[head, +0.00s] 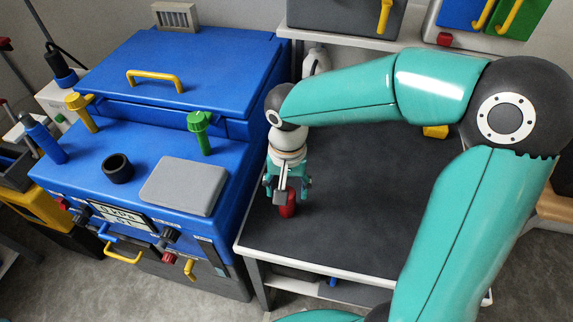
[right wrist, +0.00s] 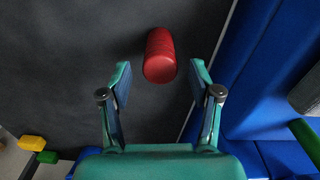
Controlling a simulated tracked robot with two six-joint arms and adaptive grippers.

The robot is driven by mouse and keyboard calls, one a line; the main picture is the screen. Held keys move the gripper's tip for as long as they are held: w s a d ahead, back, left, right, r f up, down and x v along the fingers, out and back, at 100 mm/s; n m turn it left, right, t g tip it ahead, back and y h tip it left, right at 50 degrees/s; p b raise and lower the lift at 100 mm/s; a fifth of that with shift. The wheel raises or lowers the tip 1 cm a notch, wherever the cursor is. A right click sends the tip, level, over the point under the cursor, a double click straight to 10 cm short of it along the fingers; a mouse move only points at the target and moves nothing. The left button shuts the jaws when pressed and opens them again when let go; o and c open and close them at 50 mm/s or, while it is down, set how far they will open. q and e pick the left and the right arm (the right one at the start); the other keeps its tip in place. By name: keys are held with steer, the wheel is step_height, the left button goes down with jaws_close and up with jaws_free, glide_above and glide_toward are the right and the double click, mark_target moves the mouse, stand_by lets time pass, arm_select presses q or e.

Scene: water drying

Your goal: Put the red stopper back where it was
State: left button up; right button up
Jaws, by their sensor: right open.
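The red stopper (head: 287,206) stands on the dark table top near its left edge, beside the blue machine. In the right wrist view the red stopper (right wrist: 160,55) lies just beyond the fingertips, roughly centred between the two fingers. My right gripper (head: 287,187) is open and empty, pointing down over the stopper and partly hiding it in the head view. The right gripper (right wrist: 160,74) shows its two fingers spread apart. A black open ring (head: 117,168) sits on the blue machine's top. My left gripper is not in view.
The blue machine (head: 240,185) stands close on the left, with a grey plate (head: 185,187), a green valve (head: 200,132) and a yellow valve (head: 82,112) on top. The dark table (head: 350,220) is largely clear. A yellow object (head: 436,131) lies at its back right.

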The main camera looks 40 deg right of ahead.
step_height(320, 180, up, 9)
steer(key=shift+f+p, duration=0.15)
steer(key=shift+p, duration=0.3)
